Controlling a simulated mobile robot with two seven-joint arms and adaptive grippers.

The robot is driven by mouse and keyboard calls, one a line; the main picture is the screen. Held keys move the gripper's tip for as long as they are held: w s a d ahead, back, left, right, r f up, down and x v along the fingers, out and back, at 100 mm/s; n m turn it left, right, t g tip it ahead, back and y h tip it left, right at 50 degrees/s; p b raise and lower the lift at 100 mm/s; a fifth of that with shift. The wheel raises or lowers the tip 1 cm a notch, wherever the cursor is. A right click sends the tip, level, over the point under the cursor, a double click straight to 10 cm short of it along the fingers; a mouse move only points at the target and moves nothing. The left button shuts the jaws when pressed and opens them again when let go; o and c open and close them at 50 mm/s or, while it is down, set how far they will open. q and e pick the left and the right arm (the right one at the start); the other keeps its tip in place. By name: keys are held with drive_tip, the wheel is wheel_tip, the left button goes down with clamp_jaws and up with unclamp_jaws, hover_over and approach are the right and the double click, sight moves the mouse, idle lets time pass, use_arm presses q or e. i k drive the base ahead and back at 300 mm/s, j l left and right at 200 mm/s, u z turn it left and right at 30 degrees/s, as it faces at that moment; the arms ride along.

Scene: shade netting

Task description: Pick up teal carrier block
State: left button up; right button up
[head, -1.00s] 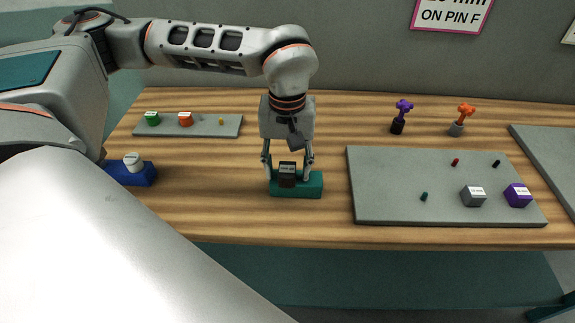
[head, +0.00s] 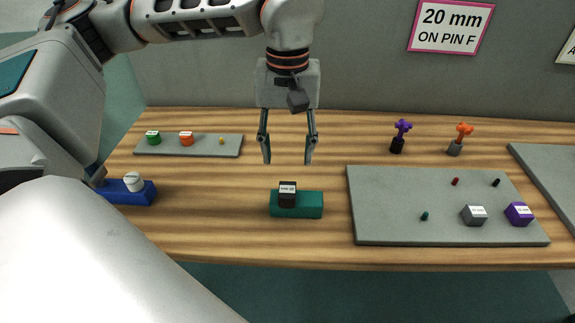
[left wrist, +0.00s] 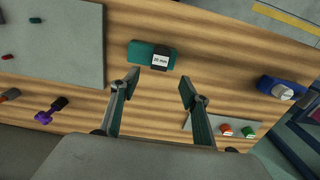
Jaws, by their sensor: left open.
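The teal carrier block (head: 312,205) lies flat on the wooden table, near its front edge. A black block with a white label (head: 287,195) sits on its left part. My left gripper (head: 288,161) is open and empty, above and behind the carrier, with its fingers pointing down. In the left wrist view the teal carrier block (left wrist: 140,54) and the black labelled block (left wrist: 164,58) lie beyond the open left fingertips (left wrist: 158,84), apart from them. My right gripper is not in view.
A blue carrier (head: 130,194) holding a white cylinder stands left. A grey mat (head: 390,215) with small pieces lies right; another mat (head: 205,149) lies back left. Purple (head: 402,128) and orange (head: 463,132) pieces stand at the back. Table around the teal carrier is clear.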

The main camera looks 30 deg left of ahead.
sight(309, 204)
drive_tip(key=k, duration=1)
